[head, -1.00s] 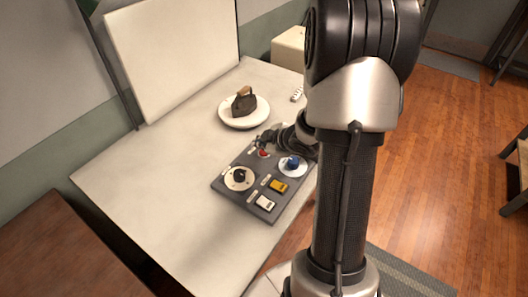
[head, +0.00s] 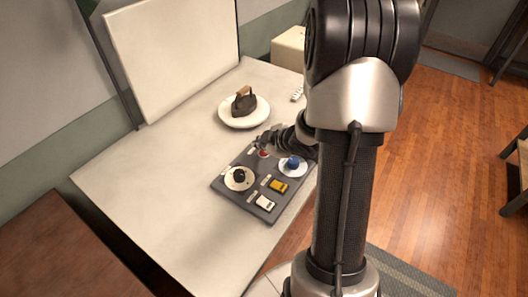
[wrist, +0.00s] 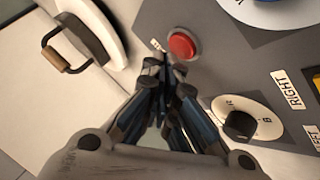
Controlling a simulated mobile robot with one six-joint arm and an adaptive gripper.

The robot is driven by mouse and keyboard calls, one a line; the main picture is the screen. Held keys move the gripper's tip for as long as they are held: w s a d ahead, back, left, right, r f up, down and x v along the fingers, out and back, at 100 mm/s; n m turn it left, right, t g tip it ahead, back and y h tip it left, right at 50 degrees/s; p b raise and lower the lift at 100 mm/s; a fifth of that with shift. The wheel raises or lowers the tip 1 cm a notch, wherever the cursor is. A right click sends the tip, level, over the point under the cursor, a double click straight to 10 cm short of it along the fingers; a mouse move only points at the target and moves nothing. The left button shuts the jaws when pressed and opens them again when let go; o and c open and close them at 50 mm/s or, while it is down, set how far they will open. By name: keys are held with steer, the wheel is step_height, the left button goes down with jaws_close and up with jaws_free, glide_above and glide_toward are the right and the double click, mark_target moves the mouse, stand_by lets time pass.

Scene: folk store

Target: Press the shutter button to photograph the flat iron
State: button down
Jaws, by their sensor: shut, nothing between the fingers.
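The dark flat iron (head: 244,103) with a tan handle stands on a round white plate (head: 236,122) on the table. In the wrist view its handle (wrist: 62,50) shows at the upper left. A grey control panel (head: 238,199) lies in front of the plate, with a red round button (head: 264,154) near its far edge. My gripper (head: 262,144) is shut and empty, its tips at the red button's far side. In the wrist view the button (wrist: 183,45) shows just beyond the fingertips (wrist: 168,72); I cannot tell whether they touch it.
The panel also has a black knob on a cream dial (head: 239,178), a blue knob (head: 293,162), a yellow switch (head: 279,186) and a white switch (head: 265,202). A white backdrop board (head: 175,50) stands behind. The table's left part (head: 150,170) is clear.

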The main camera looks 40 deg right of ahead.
mark_target(262, 153)
steer(key=shift+f, duration=0.35)
steer(key=shift+f+b, duration=0.4)
steer(key=shift+b, duration=0.1)
stand_by(0.4)
steer(key=shift+r, duration=0.1)
stand_by(0.3)
steer(key=shift+r+p, duration=0.75)
steer(key=shift+p, duration=0.15)
step_height(262, 153, up, 5)
steer(key=p, duration=0.5)
stand_by(0.4)
